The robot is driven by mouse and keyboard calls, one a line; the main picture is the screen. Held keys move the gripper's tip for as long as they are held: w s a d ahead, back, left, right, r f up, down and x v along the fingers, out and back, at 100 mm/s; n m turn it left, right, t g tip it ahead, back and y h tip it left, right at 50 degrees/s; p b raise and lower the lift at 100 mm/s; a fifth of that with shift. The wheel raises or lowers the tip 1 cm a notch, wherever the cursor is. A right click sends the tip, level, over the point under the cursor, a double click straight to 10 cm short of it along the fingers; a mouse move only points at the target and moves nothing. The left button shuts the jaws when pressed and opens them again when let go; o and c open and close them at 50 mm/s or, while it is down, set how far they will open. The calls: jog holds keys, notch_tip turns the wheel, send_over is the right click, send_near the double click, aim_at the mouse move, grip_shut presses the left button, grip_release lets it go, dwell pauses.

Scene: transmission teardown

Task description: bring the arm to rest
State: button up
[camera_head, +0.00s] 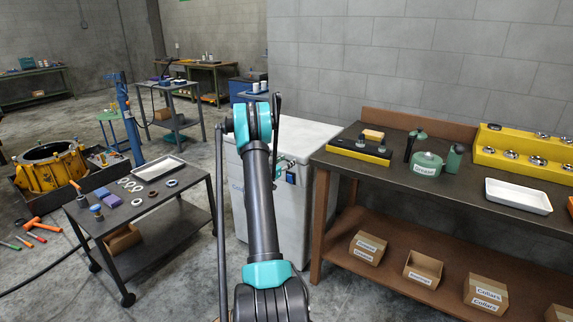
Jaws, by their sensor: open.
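My arm rises from the bottom middle of the head view as a dark link with teal joints. It bends at an elbow in front of the white cabinet (308,132). Beyond the elbow, a narrow dark part of the arm and a small teal part show at its right side. I cannot make out my gripper or its fingertips; they seem hidden behind the arm or out of view. I see nothing held.
A dark cart (168,205) with rings and a white tray (158,168) stands left. A workbench (390,179) with a green grease can (426,165), yellow rack (520,150) and white tray (518,197) stands right. A yellow housing (48,172) sits far left. Tools lie on the floor.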

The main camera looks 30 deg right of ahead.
dwell(0.3)
jog(key=s+a+r+n+y, duration=0.35)
jog(key=s+a, duration=0.35)
jog(key=a, duration=0.5)
jog(key=s+a+r+n+y, duration=0.2)
jog(key=s+a+r+y, duration=0.3)
jog(key=a, duration=0.6)
jog(key=s+a+f+n+g+y, duration=0.1)
jog(key=s+a+f+n+y, duration=0.3)
jog(key=s+a, duration=0.9)
jog(key=s+a+f+n+g+y, duration=0.1)
jog(key=s+a+f+n+y, duration=0.3)
jog(key=s+a, duration=1)
jog(key=shift+s, duration=0.45)
